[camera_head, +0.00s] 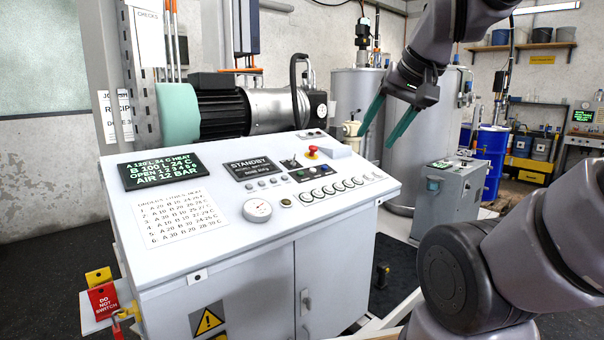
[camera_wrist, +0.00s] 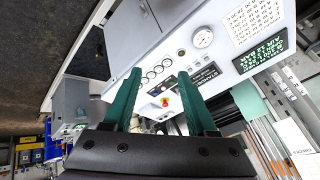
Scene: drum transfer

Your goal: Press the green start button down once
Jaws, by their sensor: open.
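The white sloped control console (camera_head: 225,200) stands in front of me.
A grey cabinet (camera_head: 447,195) and blue drum (camera_head: 488,150) stand right.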

